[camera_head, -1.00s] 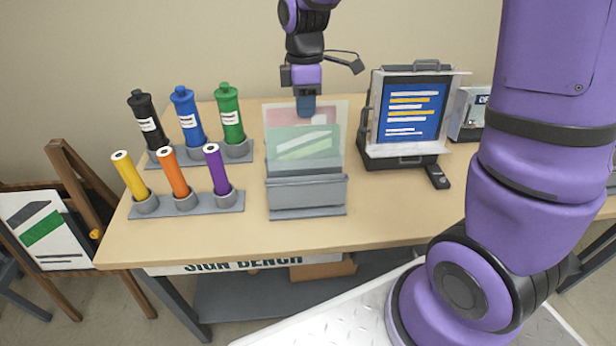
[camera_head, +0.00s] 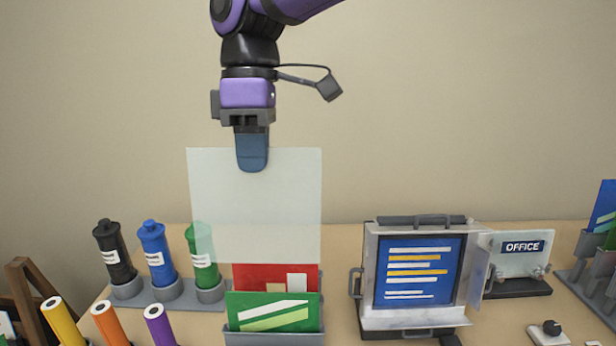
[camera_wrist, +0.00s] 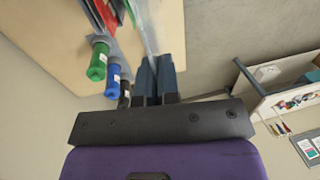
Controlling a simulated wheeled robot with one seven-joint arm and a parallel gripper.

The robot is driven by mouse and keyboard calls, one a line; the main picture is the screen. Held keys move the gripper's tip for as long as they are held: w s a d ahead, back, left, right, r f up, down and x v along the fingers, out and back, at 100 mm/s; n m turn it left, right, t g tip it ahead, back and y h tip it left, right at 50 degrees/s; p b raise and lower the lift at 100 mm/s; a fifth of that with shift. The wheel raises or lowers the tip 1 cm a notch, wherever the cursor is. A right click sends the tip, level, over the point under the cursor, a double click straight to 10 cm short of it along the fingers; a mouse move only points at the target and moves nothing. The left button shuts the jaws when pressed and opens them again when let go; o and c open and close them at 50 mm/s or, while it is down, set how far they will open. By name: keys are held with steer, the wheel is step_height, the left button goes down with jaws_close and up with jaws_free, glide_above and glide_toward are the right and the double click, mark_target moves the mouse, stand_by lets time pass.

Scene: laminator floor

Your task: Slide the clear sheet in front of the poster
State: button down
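My gripper (camera_head: 252,152) is shut on the top edge of the clear sheet (camera_head: 254,205), a translucent pale rectangle, and holds it upright in the air. In the wrist view the gripper fingers (camera_wrist: 158,75) pinch the sheet, seen nearly edge-on. The sheet's lower part overlaps the red card in the rack (camera_head: 274,338) and the green bottle in the head view. The poster (camera_head: 418,272), blue with white and yellow lines, stands in a grey frame with a handle on top (camera_head: 370,285), to the right of the sheet. The frame's clear door (camera_head: 480,270) appears swung open to the right.
A green card (camera_head: 272,312) and a red card (camera_head: 262,272) stand in the rack. Black, blue and green bottles (camera_head: 152,252) and coloured rolls (camera_head: 107,325) stand at left. An OFFICE sign (camera_head: 522,252) is right of the frame. The space above the frame is clear.

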steer(key=shift+s+d+r, duration=0.1)
steer(key=shift+s+r, duration=0.05)
steer(key=shift+r, duration=0.15)
steer(key=shift+d+r, duration=0.1)
steer(key=shift+d, duration=0.5)
steer(key=d, duration=3)
steer(key=w+f, duration=0.2)
steer(key=w, duration=1.5)
steer(key=shift+f, duration=0.15)
steer(key=shift+s+f, duration=0.15)
steer(key=shift+f, duration=0.8)
steer(key=shift+s+f, duration=0.1)
steer(key=shift+f, duration=0.8)
stand_by(0.3)
